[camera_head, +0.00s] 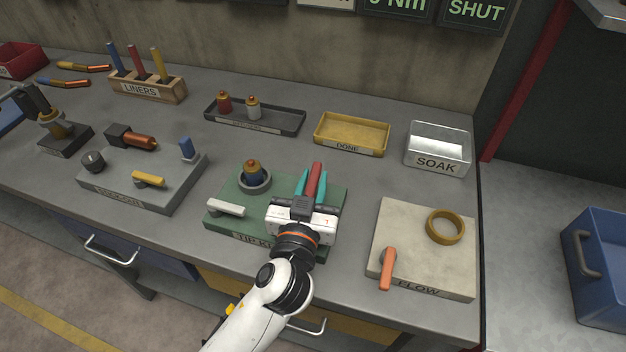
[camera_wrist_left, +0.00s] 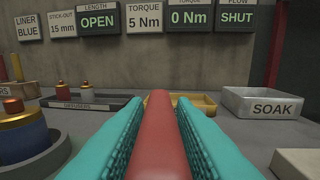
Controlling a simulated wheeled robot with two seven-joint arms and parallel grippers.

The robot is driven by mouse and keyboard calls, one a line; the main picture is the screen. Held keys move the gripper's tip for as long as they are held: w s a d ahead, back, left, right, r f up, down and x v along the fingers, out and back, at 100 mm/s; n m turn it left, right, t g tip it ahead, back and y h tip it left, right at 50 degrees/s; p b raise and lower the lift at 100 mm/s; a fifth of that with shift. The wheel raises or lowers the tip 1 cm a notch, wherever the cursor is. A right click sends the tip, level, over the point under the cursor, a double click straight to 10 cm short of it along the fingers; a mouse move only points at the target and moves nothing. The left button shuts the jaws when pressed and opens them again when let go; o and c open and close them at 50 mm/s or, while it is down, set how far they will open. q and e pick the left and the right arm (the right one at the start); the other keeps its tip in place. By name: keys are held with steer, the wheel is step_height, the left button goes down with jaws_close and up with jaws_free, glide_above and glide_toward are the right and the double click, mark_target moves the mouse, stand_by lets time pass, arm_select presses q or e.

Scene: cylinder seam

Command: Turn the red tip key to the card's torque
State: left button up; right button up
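The red tip key (camera_head: 315,181) stands over the right part of the green TIP KEY block (camera_head: 222,222). My left gripper (camera_head: 312,184) has its teal fingers on both sides of the key's red handle, close against it. In the left wrist view the red handle (camera_wrist_left: 159,140) runs between the two fingers (camera_wrist_left: 159,125). The key's lower end is hidden by my gripper. A blue piece with a copper top (camera_head: 253,172) sits in a ring on the same block. The card sign (camera_wrist_left: 144,17) reads TORQUE 5 Nm; the sign beside it (camera_wrist_left: 190,16) reads 0 Nm. My right gripper is not in view.
A white lever (camera_head: 226,207) lies left on the green block. The FLOW plate (camera_head: 425,245) with an orange lever is to the right. The DONE tray (camera_head: 350,149), SOAK tray (camera_head: 437,166) and dark tray (camera_head: 285,124) stand behind. A grey block (camera_head: 120,190) is left.

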arm_select(q)
jaws_close()
steer(key=shift+h+p, duration=0.3)
steer(key=m+g+h+p, duration=0.1)
steer(key=h, duration=0.1)
steer(key=m+h+p, duration=0.1)
steer(key=m+p, duration=0.1)
steer(key=m+g+h+p, duration=0.1)
steer(key=h+p, duration=0.1)
steer(key=shift+w+a+r+m+g+h, duration=0.1)
steer(key=shift+r+m+g+h, duration=0.15)
steer(key=shift+m+g+h, duration=0.05)
steer(key=shift+f+m+g+h+p, duration=0.2)
steer(key=shift+m+g+h+p, duration=0.35)
steer(key=shift+h, duration=0.25)
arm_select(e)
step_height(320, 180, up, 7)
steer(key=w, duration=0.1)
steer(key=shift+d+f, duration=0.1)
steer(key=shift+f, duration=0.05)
arm_select(q)
steer(key=shift+o, duration=2)
jaws_free()
